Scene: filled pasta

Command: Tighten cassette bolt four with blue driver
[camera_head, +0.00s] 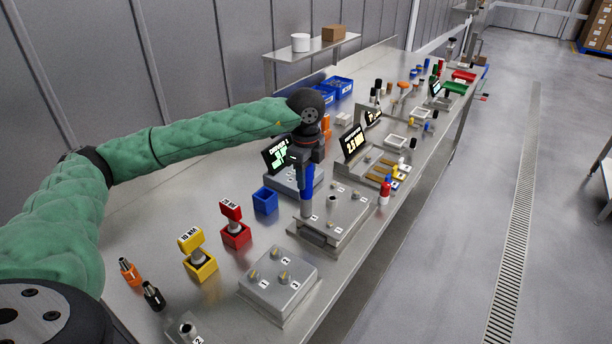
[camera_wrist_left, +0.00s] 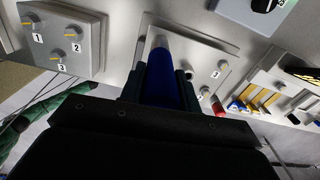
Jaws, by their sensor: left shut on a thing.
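My left gripper (camera_head: 304,168) is shut on the blue driver (camera_head: 307,188) and holds it upright, tip down, over the left corner of the cassette plate (camera_head: 345,226). The driver's grey lower end meets or hovers just above the plate; I cannot tell whether it sits on a bolt. In the left wrist view the blue driver (camera_wrist_left: 162,84) stands between the fingers, its end over the plate (camera_wrist_left: 196,50). Other bolts with number labels show on the plate, one labelled 3 (camera_wrist_left: 214,74). The label at the driver's end is hidden. My right gripper is not in view.
Yellow (camera_head: 199,267), red (camera_head: 236,236) and blue (camera_head: 265,201) holders stand left of the plate. A driver display (camera_head: 276,155) is behind the gripper. Orange (camera_head: 130,272) and black (camera_head: 153,296) tools stand near left.

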